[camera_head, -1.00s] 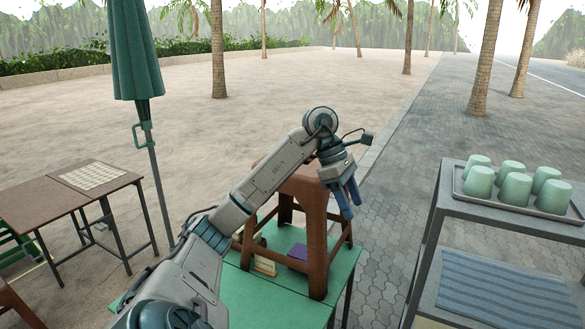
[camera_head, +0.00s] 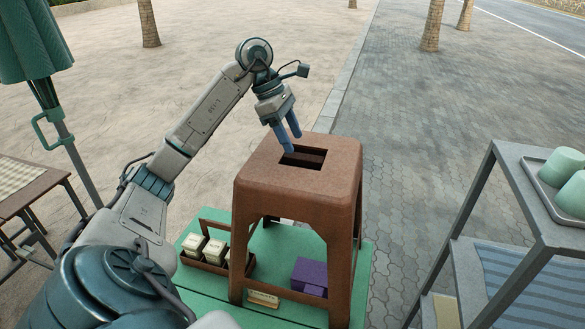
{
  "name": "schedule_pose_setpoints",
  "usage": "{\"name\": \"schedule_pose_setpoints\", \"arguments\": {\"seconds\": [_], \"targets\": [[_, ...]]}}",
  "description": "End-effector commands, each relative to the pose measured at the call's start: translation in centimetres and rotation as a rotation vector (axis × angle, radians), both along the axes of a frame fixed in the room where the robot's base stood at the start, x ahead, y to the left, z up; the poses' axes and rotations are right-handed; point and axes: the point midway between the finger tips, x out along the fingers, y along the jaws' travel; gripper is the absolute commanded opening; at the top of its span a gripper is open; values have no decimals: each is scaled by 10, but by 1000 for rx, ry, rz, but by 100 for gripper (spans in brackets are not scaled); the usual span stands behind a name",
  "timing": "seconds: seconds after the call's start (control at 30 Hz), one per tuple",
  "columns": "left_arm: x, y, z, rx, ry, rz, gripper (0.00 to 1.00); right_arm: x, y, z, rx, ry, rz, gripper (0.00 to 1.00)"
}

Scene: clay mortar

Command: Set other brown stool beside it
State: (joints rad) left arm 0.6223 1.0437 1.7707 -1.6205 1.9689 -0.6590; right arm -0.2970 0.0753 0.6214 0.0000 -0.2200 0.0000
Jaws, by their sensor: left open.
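A brown stool (camera_head: 335,185) stands upright on a green table (camera_head: 205,298). Its square seat has a rectangular hole in the middle. My left gripper (camera_head: 291,145) is open and empty, with its blue fingers pointing down above the far left part of the seat, near the hole. I cannot tell whether the fingertips touch the seat. No second brown stool shows clearly now. My right gripper is not in view.
A brown caddy with pale boxes (camera_head: 215,252) and a purple box (camera_head: 310,276) sit on the green table around the stool's legs. A folded umbrella (camera_head: 32,45) and brown table (camera_head: 22,190) are at the left.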

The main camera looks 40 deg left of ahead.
Motion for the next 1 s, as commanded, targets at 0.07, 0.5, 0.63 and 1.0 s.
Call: {"name": "schedule_pose_setpoints", "arguments": {"seconds": [0.07, 0.5, 0.63, 1.0], "targets": [[2, -5, -12, 0, 5, -2, 55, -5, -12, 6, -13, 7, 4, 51], [12, -23, -56, -2, 6, -2, 55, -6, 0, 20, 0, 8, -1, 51], [16, -31, -74, -4, 5, -1, 55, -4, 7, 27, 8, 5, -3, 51], [19, -35, -89, -1, 1, 1, 55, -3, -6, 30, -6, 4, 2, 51]]}}
